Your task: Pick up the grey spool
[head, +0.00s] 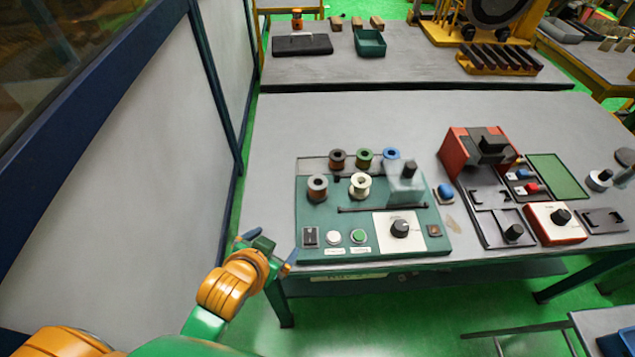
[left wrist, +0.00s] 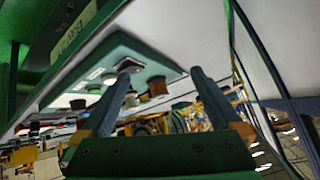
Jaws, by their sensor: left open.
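The grey spool (head: 317,187), with a dark brown-grey winding, stands at the front left of several spools on the green board (head: 377,251). A cream spool (head: 360,185) is to its right. Behind are a brown spool (head: 337,158), a green spool (head: 364,157) and a blue spool (head: 391,154). My left gripper (head: 266,248) is open and empty, off the table's left front edge, left of the board and apart from the spool. In the left wrist view the open fingers (left wrist: 163,70) frame the board and a few spools, tilted; which is grey I cannot tell.
A translucent block with a black knob (head: 406,183) stands right of the spools. A red machine (head: 480,148) and a black fixture (head: 490,205) are farther right. A wall panel (head: 130,200) stands left of my arm. The table's left strip (head: 270,150) is clear.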

